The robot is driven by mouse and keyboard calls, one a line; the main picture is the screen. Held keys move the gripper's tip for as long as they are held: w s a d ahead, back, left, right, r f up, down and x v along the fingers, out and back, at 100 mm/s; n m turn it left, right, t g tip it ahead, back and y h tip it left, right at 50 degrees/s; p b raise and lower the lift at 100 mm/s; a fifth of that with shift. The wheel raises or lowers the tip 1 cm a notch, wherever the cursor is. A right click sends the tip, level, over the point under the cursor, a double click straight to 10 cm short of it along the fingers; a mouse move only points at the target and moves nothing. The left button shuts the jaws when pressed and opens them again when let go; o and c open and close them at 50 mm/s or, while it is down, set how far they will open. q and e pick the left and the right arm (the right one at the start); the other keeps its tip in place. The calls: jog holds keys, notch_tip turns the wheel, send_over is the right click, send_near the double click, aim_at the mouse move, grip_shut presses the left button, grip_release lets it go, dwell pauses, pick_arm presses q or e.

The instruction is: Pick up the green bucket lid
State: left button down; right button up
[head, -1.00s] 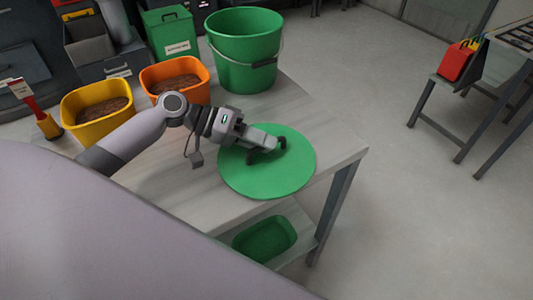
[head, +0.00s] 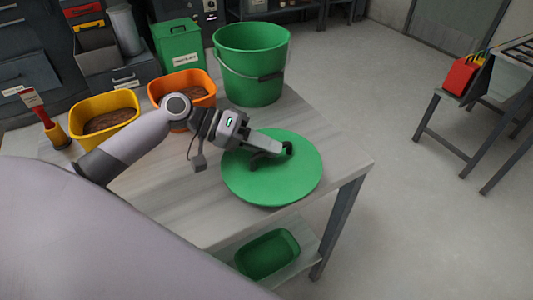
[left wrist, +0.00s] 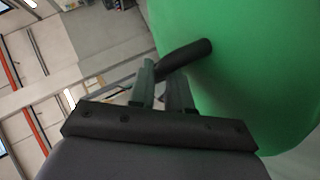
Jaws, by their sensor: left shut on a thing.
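The green bucket lid (head: 285,190) is a flat disc with a black handle on top, near the front right corner of the table. My left gripper (head: 277,150) reaches over it from the left and is shut on the handle (head: 289,148). In the left wrist view, the fingers (left wrist: 163,85) close around the dark handle bar (left wrist: 190,56), with the green lid (left wrist: 235,65) filling the right side. The lid looks slightly raised, but a gap beneath it is hard to make out. The green bucket (head: 250,55) stands upright and open behind it. My right gripper is out of view.
A yellow tub (head: 78,135) and an orange tub (head: 165,87) hold brown contents. A green box (head: 180,47) stands behind them. A brush (head: 52,130) is at the left. A green tray (head: 267,255) sits on the lower shelf. Open floor lies right of the table (head: 190,205).

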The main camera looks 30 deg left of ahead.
aim_at(266, 159)
pick_arm(q)
notch_tip(266, 159, up, 18)
jog(key=shift+f, duration=0.2)
